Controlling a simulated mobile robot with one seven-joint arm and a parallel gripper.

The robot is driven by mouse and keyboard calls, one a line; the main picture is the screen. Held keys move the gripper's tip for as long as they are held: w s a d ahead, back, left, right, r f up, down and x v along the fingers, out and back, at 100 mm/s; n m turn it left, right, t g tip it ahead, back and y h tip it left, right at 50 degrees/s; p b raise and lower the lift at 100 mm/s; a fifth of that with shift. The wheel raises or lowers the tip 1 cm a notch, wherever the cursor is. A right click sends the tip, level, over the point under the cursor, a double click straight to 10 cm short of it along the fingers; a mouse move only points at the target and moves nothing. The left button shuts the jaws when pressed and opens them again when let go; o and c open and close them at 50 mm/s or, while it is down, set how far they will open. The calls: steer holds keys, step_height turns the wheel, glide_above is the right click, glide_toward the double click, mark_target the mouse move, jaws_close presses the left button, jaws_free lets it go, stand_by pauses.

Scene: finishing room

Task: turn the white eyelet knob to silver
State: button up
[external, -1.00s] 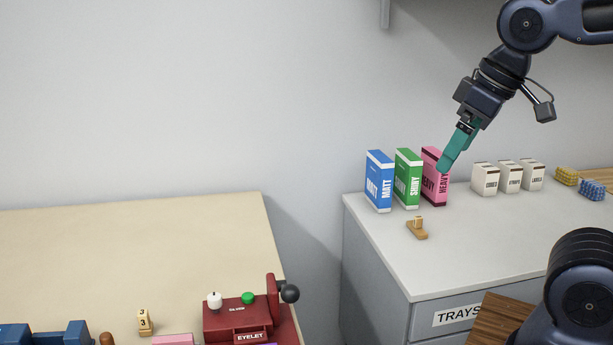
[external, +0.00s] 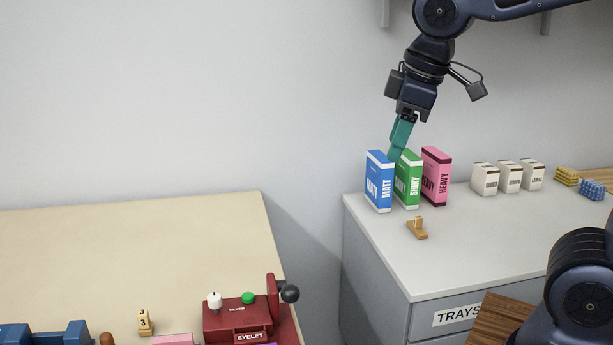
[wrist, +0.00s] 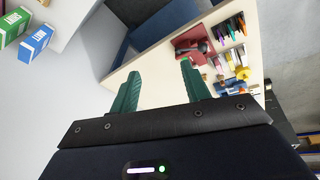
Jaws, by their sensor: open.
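The white eyelet knob (external: 214,299) sits on top of the dark red eyelet machine (external: 222,322), at the left of a green button (external: 248,298). A small label between them is too small to read surely. The red machine also shows in the wrist view (wrist: 191,37), far off beyond the fingers; the white knob cannot be made out there. My gripper (external: 400,142) has teal fingers and hangs in front of the boxes on the grey cabinet, well up and right of the machine. In the wrist view its fingers (wrist: 159,85) stand apart with nothing between them.
A blue box (external: 378,182), a green box (external: 409,180) and a pink box (external: 436,177) stand on the cabinet (external: 470,250) near my gripper. A dark ball-ended lever (external: 289,293) sits at the machine's right. The beige table (external: 130,250) is clear behind the machine.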

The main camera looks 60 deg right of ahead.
steer(key=w+a+f+n+g, duration=0.15)
steer(key=w+a+n, duration=0.25)
steer(key=w, duration=0.4)
steer(key=n+g, duration=0.2)
steer(key=n, duration=0.8)
glide_toward(214, 296)
step_height(214, 296, down, 9)
steer(key=shift+d+r, duration=0.1)
steer(key=shift+r, duration=0.05)
steer(key=c, duration=1)
